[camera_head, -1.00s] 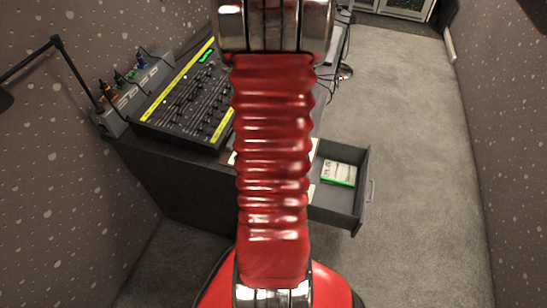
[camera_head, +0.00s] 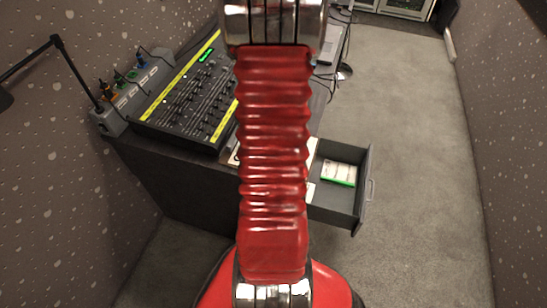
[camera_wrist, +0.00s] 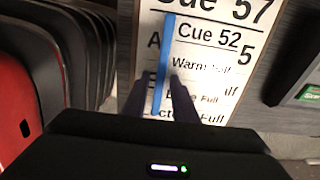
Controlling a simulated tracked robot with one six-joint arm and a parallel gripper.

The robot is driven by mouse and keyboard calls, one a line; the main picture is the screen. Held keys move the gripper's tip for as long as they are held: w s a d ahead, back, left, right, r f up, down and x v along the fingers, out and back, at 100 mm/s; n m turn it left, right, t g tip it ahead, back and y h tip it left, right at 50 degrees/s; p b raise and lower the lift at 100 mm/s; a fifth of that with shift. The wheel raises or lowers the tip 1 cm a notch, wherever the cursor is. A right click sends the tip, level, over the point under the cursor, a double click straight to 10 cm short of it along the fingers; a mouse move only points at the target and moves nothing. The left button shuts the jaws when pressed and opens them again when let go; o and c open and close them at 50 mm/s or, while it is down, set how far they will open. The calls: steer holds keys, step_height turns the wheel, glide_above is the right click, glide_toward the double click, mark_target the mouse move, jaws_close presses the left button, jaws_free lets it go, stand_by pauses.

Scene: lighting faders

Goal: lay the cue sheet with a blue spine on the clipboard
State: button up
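The cue sheet with a blue spine (camera_wrist: 205,35) shows in the wrist view, marked "Cue 52". Its spine runs nearly upright and tilts slightly. It overlaps a larger white sheet marked "Cue 57" (camera_wrist: 185,5). My gripper (camera_wrist: 158,92) has its two dark fingers apart, one on each side of the blue spine. The fingers cover part of the sheet's lower text; I cannot tell whether they touch it. In the head view my red arm hides the gripper and most of the papers. A brown-edged board with white paper (camera_head: 232,155), perhaps the clipboard, peeks out left of the arm.
A fader console (camera_head: 190,100) stands on the dark desk (camera_head: 165,165). An open drawer (camera_head: 345,205) holds a white, green-edged case (camera_head: 339,172). A lamp (camera_head: 75,70) stands at the left. Carpet (camera_head: 410,130) at the right is clear.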

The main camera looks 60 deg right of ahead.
steer(key=shift+o, duration=0.2)
step_height(320, 180, up, 12)
steer(key=shift+r, duration=0.15)
stand_by(0.6)
steer(key=shift+w, duration=0.1)
stand_by(0.7)
steer(key=w+a+r+n+t, duration=0.1)
steer(key=w+a+r+n, duration=0.3)
steer(key=a+n, duration=0.25)
steer(key=w+a+r+n+t+h, duration=0.1)
steer(key=w+a+r+n, duration=0.3)
steer(key=a, duration=0.3)
steer(key=w+a+r+n, duration=0.3)
steer(key=w+a+n, duration=0.1)
steer(key=a+n, duration=0.25)
steer(key=s+a+r+n+t, duration=0.1)
steer(key=a+r+n, duration=0.1)
steer(key=a+n, duration=0.6)
steer(key=s+a+r+n+t+y, duration=0.1)
steer(key=s+a+r+n+t, duration=0.1)
steer(key=a+n, duration=0.7)
steer(key=shift+a+r+t, duration=0.3)
steer(key=shift+a+r, duration=0.35)
steer(key=shift+a, duration=0.1)
